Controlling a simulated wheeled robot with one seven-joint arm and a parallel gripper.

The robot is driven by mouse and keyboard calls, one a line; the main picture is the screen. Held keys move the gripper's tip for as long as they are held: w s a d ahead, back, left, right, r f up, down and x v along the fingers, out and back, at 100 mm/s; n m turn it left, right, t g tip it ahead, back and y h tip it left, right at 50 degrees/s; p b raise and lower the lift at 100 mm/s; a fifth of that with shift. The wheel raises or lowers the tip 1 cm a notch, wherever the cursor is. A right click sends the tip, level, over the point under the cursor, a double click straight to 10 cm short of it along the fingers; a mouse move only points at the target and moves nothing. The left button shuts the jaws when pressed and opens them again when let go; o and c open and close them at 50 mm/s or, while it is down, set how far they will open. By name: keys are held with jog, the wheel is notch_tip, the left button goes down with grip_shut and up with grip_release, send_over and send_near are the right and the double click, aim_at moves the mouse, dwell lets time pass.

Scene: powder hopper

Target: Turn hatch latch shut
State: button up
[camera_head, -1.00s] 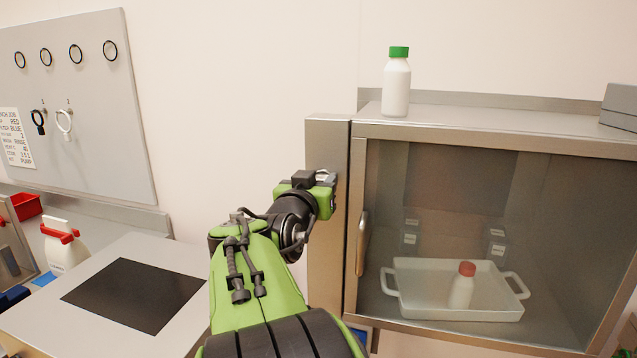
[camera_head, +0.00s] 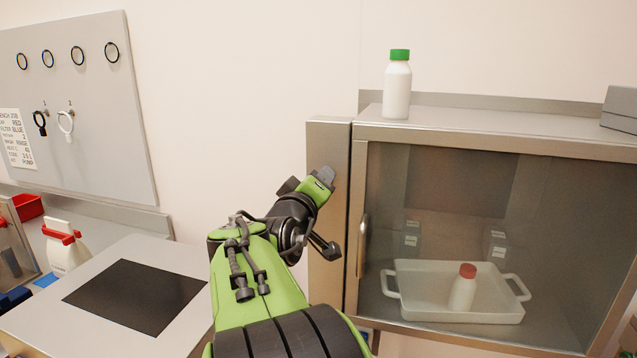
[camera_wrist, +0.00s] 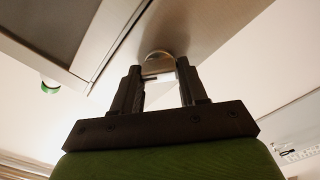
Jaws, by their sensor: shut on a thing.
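The hatch (camera_head: 450,210) is a glass-fronted door in a steel frame on the right in the head view, and it looks closed. My gripper (camera_head: 323,178) is at the upper part of the steel post left of the hatch. In the wrist view my gripper (camera_wrist: 158,80) has its two dark fingers on either side of a small rounded metal latch (camera_wrist: 157,58) and is shut on it. Most of the latch is hidden behind my gripper in the head view. Its exact angle is hard to tell.
A vertical handle (camera_head: 362,245) is on the hatch's left edge. A green-capped bottle (camera_head: 397,90) stands on top of the cabinet. Inside, a white tray (camera_head: 415,304) holds a red-capped bottle (camera_head: 463,290). A pegboard (camera_head: 85,120) hangs at the left.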

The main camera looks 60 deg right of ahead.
jog(key=shift+w+f+n+p, duration=0.1)
jog(key=shift+n+p, duration=1.35)
jog(key=shift+n, duration=2.25)
jog(key=o, duration=1.1)
jog(key=shift+c, duration=0.2)
jog(key=s+a+b, duration=0.1)
jog(key=s+a, duration=0.1)
jog(key=a, duration=1.3)
jog(key=shift+s+a+b, duration=0.25)
jog(key=shift+a+b, duration=0.05)
jog(key=shift+b, duration=0.1)
